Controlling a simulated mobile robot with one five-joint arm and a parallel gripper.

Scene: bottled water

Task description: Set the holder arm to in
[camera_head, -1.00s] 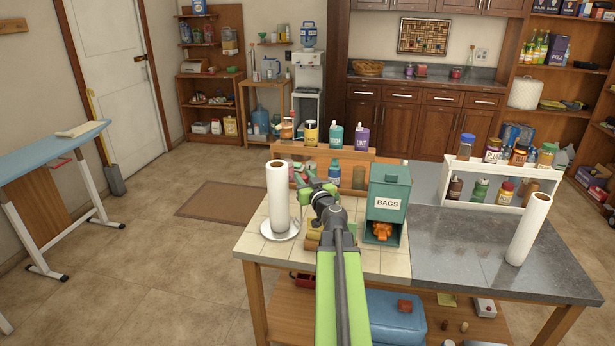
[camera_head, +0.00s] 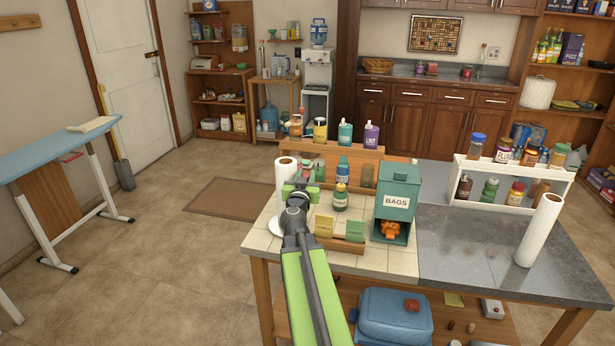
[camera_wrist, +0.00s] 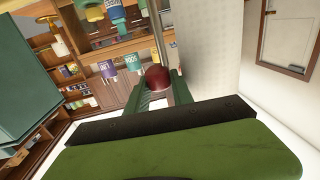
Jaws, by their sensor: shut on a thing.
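A white paper towel roll (camera_head: 285,172) stands upright on its holder, whose white base plate (camera_head: 274,226) shows on the tiled left part of the worktable. My gripper (camera_head: 298,190) is in front of the roll in the head view and hides part of it. In the wrist view the white roll (camera_wrist: 210,55) is close on the right. My gripper (camera_wrist: 153,80) is shut on a dark red knob (camera_wrist: 156,78) there. A thin metal rod (camera_wrist: 158,28), seemingly the holder arm, runs beside the roll near the knob. How far the arm is swung cannot be told.
A green BAGS dispenser (camera_head: 397,200) stands right of the gripper. A wooden rack of bottles (camera_head: 385,153) is behind. A second paper roll (camera_head: 541,230) stands far right.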

